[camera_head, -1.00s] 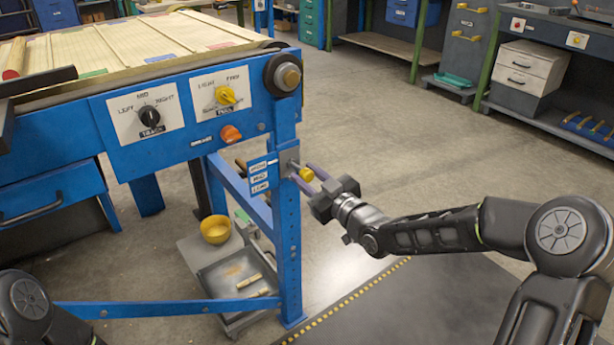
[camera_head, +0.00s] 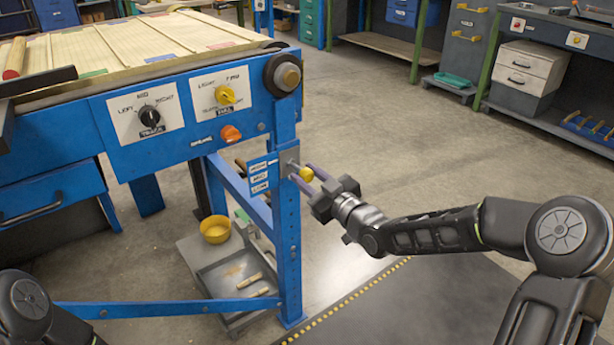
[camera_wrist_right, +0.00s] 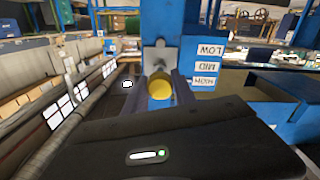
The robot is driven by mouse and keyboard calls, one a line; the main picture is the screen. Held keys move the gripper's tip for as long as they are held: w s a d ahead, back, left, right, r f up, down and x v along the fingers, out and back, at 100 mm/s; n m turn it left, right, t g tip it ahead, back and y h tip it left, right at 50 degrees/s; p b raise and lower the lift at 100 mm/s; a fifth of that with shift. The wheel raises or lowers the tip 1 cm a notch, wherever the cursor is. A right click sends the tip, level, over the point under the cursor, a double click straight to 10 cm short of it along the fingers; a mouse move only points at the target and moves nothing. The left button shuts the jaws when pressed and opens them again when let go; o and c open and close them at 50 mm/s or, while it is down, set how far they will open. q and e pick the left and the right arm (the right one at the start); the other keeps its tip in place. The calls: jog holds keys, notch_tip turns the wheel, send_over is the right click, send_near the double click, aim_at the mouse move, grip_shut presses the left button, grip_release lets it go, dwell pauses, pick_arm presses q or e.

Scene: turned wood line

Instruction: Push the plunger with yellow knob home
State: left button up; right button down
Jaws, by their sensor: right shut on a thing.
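The plunger's yellow knob (camera_head: 306,174) sticks out from a grey metal plate (camera_head: 290,162) on the blue machine leg, beside the labels. My right gripper (camera_head: 308,175) is at the knob, with its fingers on either side of it and shut on it. In the right wrist view the yellow knob (camera_wrist_right: 160,90) sits between the two dark fingers, in front of the grey plate (camera_wrist_right: 160,57). How far the plunger's shaft sticks out is hard to tell. My left gripper is not in view.
The blue machine leg (camera_head: 288,240) stands right behind the knob. Height labels (camera_head: 258,177) are on it. Above are a yellow dial (camera_head: 225,95) and an orange knob (camera_head: 231,133). The floor to the right is clear.

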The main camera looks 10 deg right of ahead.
aim_at(298, 170)
jog(key=b+x, duration=0.2)
jog(key=x, duration=0.1)
jog(key=shift+w+f, duration=0.1)
jog(key=shift+f, duration=0.05)
jog(key=shift+r, duration=0.25)
jog(key=c, duration=1)
grip_release()
jog(key=shift+w+a+f, duration=0.1)
jog(key=shift+c, duration=0.2)
jog(key=p+v, duration=0.1)
jog(key=v, duration=0.5)
jog(key=shift+s, duration=0.3)
jog(key=shift+s+d, duration=0.35)
jog(key=shift+s, duration=0.2)
